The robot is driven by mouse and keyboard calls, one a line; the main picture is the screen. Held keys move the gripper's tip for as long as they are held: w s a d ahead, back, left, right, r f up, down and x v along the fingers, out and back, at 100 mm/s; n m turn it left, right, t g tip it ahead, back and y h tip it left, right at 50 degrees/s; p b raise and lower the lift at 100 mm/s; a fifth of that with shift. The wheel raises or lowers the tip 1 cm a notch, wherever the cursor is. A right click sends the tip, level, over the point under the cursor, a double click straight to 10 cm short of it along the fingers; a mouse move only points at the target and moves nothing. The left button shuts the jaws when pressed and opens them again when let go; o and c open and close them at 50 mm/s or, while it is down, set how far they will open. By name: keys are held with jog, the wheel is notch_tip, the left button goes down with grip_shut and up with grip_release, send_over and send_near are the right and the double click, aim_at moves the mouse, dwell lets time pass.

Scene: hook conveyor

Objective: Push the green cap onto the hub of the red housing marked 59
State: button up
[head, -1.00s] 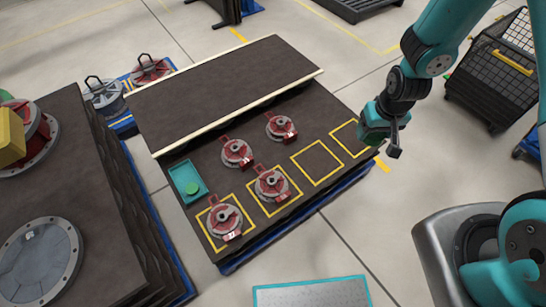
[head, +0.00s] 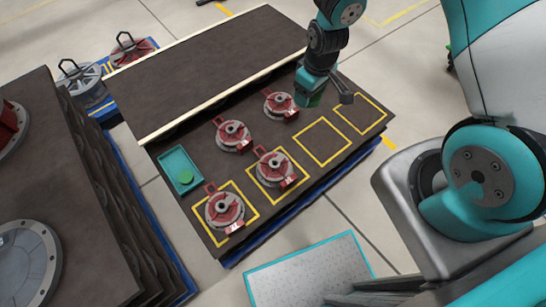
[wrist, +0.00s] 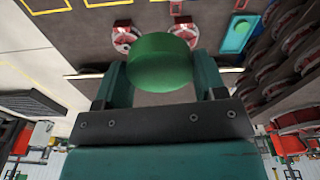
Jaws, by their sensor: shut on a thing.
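My gripper (head: 309,92) is above the far right part of the dark table in the head view. In the wrist view it is shut on a round green cap (wrist: 160,62), held between its two fingers. Several red housings with grey hubs stand on the table: back right (head: 280,105), back left (head: 232,135), front middle (head: 275,167) and front left (head: 225,209). Their number labels are too small to read, so I cannot tell which is 59. The gripper is closest to the back right housing and apart from it. Two housings also show in the wrist view.
A teal tray (head: 164,164) with another green cap (head: 186,177) lies at the table's left end. Two yellow outlines (head: 322,142) at the right are empty. A raised dark conveyor (head: 215,60) with a pale edge runs behind. A dark stack (head: 70,190) stands left.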

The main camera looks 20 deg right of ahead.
jog(key=w+a+f+n+b, duration=0.15)
jog(key=f+n+b, duration=0.25)
jog(key=f+b, duration=0.5)
jog(key=w+a+f+n+b, duration=0.1)
jog(key=a+f+n+b, duration=0.3)
jog(key=f+b, duration=0.55)
jog(key=n+g+y+b, duration=0.1)
jog(key=n+b, duration=0.8)
jog(key=b, duration=0.4)
send_over(275, 163)
notch_tip(275, 163, down, 13)
jog(key=shift+r, duration=0.15)
jog(key=shift+f+b, duration=4.15)
jog(key=shift+f, duration=0.7)
jog(key=o, duration=1)
